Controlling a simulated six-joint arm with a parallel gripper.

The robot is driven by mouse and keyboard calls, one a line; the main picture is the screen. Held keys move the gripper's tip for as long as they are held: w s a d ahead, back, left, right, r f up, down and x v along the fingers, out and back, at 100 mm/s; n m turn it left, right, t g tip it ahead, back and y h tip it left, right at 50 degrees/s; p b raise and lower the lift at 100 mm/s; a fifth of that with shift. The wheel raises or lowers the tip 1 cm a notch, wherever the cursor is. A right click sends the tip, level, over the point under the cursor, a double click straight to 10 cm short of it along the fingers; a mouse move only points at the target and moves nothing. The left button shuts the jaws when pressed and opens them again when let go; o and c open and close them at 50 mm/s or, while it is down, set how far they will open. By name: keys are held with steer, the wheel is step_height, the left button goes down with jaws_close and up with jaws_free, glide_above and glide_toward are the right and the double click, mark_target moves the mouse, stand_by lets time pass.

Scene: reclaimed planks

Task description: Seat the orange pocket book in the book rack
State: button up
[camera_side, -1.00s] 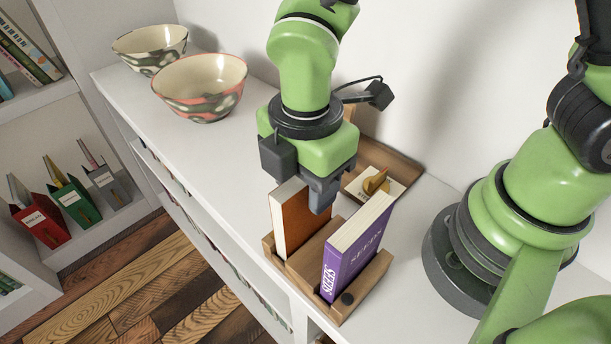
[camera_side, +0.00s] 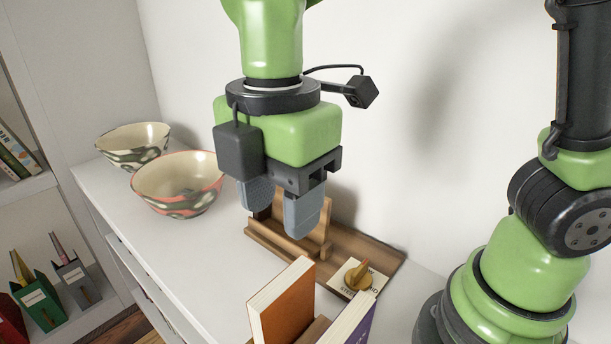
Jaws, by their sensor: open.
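The orange pocket book (camera_side: 286,307) stands upright at the lower edge of the view, with its pale page edges facing left. It is in the left slot of the wooden book rack (camera_side: 314,333), of which only a small part shows between the books. The book's lower part is cut off by the frame, so its base is hidden. My gripper (camera_side: 280,207) is open and empty, above and behind the book, clear of it. Its two grey fingers point down in front of a wooden stand.
A purple book (camera_side: 364,325) stands in the rack's right slot. Behind is a wooden tray (camera_side: 385,259) with an upright stand (camera_side: 316,240), a card (camera_side: 345,279) and a small wooden piece (camera_side: 359,274). Two patterned bowls (camera_side: 178,184) (camera_side: 133,145) sit at left.

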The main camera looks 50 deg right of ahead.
steer(key=s+d+r+m+t+y, duration=0.1)
steer(key=s+d+r+m+t, duration=0.2)
steer(key=d+m, duration=0.3)
steer(key=s+d+r+m+t+y, duration=0.1)
steer(key=s+d+r+m+t, duration=0.2)
steer(key=d+m, duration=0.4)
steer(key=s+m+t, duration=0.1)
steer(key=m, duration=0.8)
steer(key=shift+d+r, duration=0.15)
steer(key=shift+d, duration=0.1)
